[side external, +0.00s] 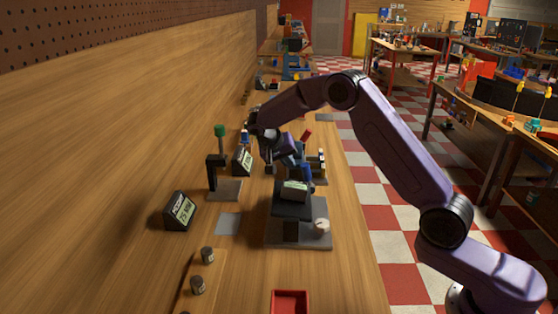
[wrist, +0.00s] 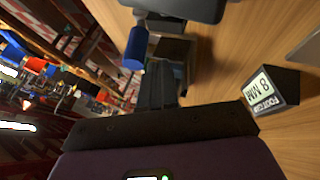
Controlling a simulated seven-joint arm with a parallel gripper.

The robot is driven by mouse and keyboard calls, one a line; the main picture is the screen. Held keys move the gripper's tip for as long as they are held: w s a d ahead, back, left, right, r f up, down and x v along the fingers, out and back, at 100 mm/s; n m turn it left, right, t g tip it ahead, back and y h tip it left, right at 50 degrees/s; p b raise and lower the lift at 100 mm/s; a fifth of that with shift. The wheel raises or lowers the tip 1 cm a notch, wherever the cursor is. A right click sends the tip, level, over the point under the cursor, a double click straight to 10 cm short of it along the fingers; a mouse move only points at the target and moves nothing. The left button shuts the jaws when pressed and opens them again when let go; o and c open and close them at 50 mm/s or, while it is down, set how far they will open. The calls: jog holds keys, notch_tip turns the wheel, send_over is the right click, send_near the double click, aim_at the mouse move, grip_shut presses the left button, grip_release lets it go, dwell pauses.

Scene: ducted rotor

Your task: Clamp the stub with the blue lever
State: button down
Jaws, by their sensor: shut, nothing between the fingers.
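A blue lever (side external: 306,173) stands on the dark fixture in the middle of the bench. In the wrist view a blue cylindrical handle (wrist: 135,48), apparently this lever, lies just up and left of my fingers. My gripper (side external: 269,158) is above the bench behind and left of the fixture's display in the side view. In the wrist view its dark fingers (wrist: 158,84) are together with nothing held. They look close to the blue handle, but I cannot tell whether they touch it. I cannot make out the stub clearly; the fixture and my arm crowd that area.
The fixture's grey base (side external: 278,238) carries a white knob (side external: 321,226). A green-topped post (side external: 220,131) stands left. Small displays (side external: 181,211) sit on the bench; one reads "FOOT GAP 8 MM" (wrist: 268,91). A red tray (side external: 290,302) is in front, beside bare bench.

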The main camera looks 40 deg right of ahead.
jog(key=shift+s+d, duration=0.35)
jog(key=shift+d, duration=0.15)
jog(key=shift+r, duration=0.1)
jog(key=shift+s+d+r+y, duration=0.15)
jog(key=shift+s+d+y, duration=0.15)
jog(key=shift+s+d+t, duration=0.1)
jog(key=shift+d+t, duration=0.05)
jog(key=shift+t, duration=0.15)
jog(key=s+d+m+t+y, duration=0.1)
jog(key=s+d+t+y, duration=0.2)
jog(key=s+d, duration=0.3)
jog(key=shift+r+m+y, duration=0.3)
dwell(0.3)
jog(key=shift+s+d+f, duration=0.1)
jog(key=shift+s, duration=0.05)
dwell(0.4)
